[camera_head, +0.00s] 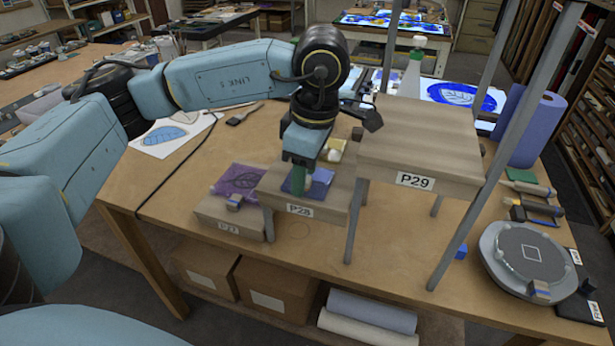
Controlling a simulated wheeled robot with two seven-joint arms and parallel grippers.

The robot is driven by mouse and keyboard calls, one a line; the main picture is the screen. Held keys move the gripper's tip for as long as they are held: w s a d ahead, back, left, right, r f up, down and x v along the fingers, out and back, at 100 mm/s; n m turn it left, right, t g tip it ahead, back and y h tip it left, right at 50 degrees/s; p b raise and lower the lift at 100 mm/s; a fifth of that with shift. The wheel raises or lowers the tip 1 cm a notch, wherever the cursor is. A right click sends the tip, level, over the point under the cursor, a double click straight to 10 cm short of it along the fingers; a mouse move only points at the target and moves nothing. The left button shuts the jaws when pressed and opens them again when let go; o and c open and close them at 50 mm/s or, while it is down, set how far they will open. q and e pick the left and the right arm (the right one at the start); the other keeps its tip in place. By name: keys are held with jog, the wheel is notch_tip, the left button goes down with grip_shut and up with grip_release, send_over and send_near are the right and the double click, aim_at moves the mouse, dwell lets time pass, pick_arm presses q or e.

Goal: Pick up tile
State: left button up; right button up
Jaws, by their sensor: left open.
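A dark blue tile (318,186) lies on the wooden stand labelled P28 (329,212). A purple translucent tile (236,180) with dark lines lies on the lower stand labelled P27 (218,213) to its left. My left gripper (298,186) points down over P28, at the left part of the blue tile. It is open; a green part shows at its tip, and I cannot tell whether it touches the tile. The taller stand labelled P29 (420,140) is to the right and its top looks bare. My right gripper is not in view.
Metal posts (500,150) rise at the right. The table's front left (160,200) is mostly clear.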

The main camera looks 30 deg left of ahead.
pick_arm(q)
jog(key=shift+f, duration=0.25)
grip_shut()
jog(key=shift+r, duration=0.15)
notch_tip(320, 180, up, 13)
jog(key=p, duration=0.3)
dwell(0.5)
